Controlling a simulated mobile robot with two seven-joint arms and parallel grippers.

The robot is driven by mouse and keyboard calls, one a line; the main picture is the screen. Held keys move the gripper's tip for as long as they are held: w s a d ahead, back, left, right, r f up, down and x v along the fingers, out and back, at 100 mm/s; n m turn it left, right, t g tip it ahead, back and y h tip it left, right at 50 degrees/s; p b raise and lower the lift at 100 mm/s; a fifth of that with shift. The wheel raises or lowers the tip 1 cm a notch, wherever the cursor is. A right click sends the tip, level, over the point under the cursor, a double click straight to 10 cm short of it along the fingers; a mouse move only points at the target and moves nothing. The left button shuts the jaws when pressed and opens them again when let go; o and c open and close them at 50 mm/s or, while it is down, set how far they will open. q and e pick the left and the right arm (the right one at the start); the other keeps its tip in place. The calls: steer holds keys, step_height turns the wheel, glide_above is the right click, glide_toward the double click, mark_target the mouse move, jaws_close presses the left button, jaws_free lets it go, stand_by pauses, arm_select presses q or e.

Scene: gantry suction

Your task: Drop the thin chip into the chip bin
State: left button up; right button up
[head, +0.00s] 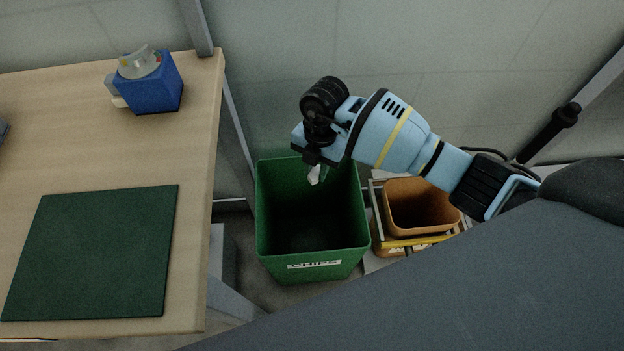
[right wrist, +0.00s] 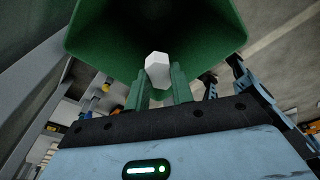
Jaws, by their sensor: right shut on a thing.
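My right gripper (head: 318,163) hangs over the mouth of a green bin (head: 312,265) with a white label, too small to read, on its front. It is shut on a small white piece, the thin chip (head: 314,176), which points downward above the bin's opening. In the right wrist view the chip (right wrist: 157,66) sits between the green fingertips (right wrist: 160,82), with the open bin (right wrist: 215,25) beyond it. The visible part of the bin's floor looks empty and dark. My left gripper is not in view.
An orange bin (head: 418,210) in a frame stands right of the green bin. A wooden table (head: 190,200) on the left carries a dark green mat (head: 95,255) and a blue box (head: 150,92) with a grey dial-like top. A grey wall stands behind.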

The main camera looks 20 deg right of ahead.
mark_target(316, 169)
steer(key=f+m+b, duration=0.1)
steer(key=f+m, duration=0.3)
steer(key=shift+w+a+t+b, duration=0.15)
steer(key=shift+w+t+b, duration=0.05)
steer(key=shift+t+b, duration=0.15)
steer(key=shift+f+m, duration=0.25)
steer(key=shift+m, duration=0.15)
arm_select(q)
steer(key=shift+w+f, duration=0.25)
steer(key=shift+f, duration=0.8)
arm_select(e)
steer(key=shift+w, duration=0.1)
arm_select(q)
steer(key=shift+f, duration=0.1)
arm_select(e)
steer(key=shift+f, duration=0.1)
steer(key=shift+f+b, duration=0.85)
steer(key=shift+b, duration=0.1)
arm_select(q)
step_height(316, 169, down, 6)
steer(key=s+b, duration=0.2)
steer(key=b, duration=0.2)
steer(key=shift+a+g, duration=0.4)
arm_select(e)
step_height(316, 169, down, 4)
steer(key=shift+f, duration=0.1)
